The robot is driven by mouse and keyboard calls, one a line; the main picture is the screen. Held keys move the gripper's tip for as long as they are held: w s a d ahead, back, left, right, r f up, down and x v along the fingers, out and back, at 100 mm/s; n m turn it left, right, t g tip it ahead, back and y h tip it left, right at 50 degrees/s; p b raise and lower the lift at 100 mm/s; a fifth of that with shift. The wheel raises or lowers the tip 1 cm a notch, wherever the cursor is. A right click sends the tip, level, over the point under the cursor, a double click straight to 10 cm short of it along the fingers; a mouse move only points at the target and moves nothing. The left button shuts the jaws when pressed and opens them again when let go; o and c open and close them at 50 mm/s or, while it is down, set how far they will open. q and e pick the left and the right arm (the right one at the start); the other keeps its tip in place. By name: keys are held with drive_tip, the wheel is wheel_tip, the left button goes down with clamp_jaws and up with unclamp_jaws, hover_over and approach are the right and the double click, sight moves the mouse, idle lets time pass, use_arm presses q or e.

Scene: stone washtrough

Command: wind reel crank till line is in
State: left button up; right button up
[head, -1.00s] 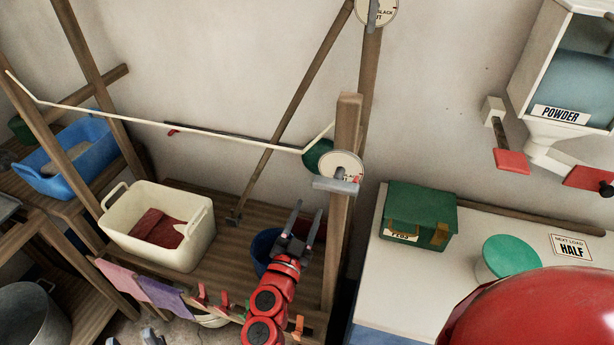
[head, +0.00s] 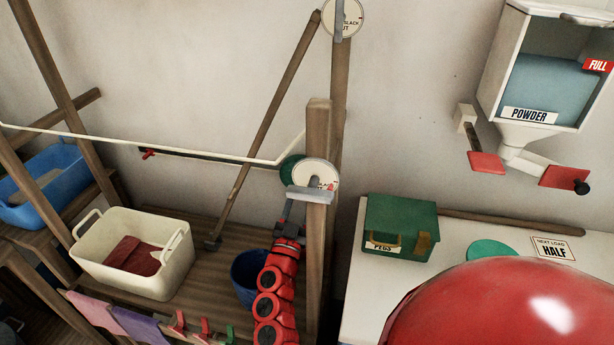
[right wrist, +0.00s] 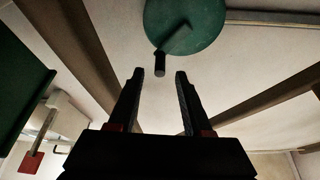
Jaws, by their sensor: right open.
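The reel is a green disc (head: 290,168) on the wooden post, partly hidden behind a white round dial (head: 317,173) in the head view. In the right wrist view the green disc (right wrist: 186,22) shows a crank arm and a dark crank knob (right wrist: 160,64). A pale line (head: 200,148) runs from near the reel out to the left. My right gripper (head: 291,212) is just below the reel. Its fingers (right wrist: 160,77) are open and empty, with the knob just beyond the gap between their tips. My left gripper is not in view.
A wooden post (head: 318,125) stands close right of the right gripper. A grey bar (head: 312,194) juts out below the dial. A blue bucket (head: 247,280) and a cream tub (head: 110,270) sit on the slatted shelf. A green pegs box (head: 400,225) stands on the right counter.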

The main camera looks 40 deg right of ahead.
drive_tip(key=x, duration=0.6)
clamp_jaws()
